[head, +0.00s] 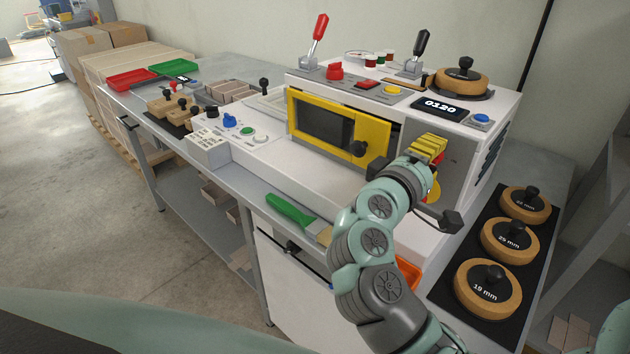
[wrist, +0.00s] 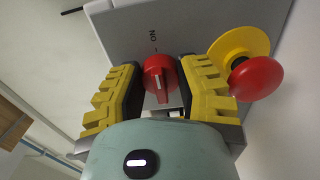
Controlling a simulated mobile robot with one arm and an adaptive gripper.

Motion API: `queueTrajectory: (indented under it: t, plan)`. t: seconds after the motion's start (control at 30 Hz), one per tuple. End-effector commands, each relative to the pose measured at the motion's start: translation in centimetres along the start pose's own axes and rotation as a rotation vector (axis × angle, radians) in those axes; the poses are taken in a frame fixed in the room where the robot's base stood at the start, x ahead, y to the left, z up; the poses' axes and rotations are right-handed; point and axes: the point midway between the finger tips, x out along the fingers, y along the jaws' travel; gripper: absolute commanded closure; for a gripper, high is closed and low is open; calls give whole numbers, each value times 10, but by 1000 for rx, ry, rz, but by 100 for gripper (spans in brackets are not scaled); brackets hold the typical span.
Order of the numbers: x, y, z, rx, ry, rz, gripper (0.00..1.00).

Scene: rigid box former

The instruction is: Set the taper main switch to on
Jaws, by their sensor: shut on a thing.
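The taper main switch is a red rotary knob (wrist: 158,77) on a grey panel (wrist: 190,30) in the wrist view. A white line marks its face, and an ON label (wrist: 153,38) with a short tick sits above it in the picture. The line looks roughly in line with the tick, but I cannot tell which end is the pointer. My gripper (wrist: 156,68) has its yellow fingers on both sides of the knob, shut on it. In the head view my gripper (head: 428,148) is at the machine's right front face and hides the knob.
A red mushroom button (wrist: 257,79) with a yellow collar (wrist: 240,50) sits close beside the right finger. The white machine (head: 335,78) has a yellow-framed window (head: 380,143) left of my gripper. Wooden discs (head: 488,290) lie on a black mat at right.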

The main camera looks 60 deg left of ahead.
Motion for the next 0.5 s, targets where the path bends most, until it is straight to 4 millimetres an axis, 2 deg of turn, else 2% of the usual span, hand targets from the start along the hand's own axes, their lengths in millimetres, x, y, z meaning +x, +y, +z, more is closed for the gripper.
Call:
queueTrajectory:
  t: [0.17, 0.2, 0.4, 0.5]
  plan:
    - [0, -3, 1, -3, -4, -7, 100]
    - [0, -2, 1, -3, -4, -6, 59]
    - [0, -2, 1, -2, -3, -4, 39]
    - [0, -1, 1, -2, -2, -3, 32]
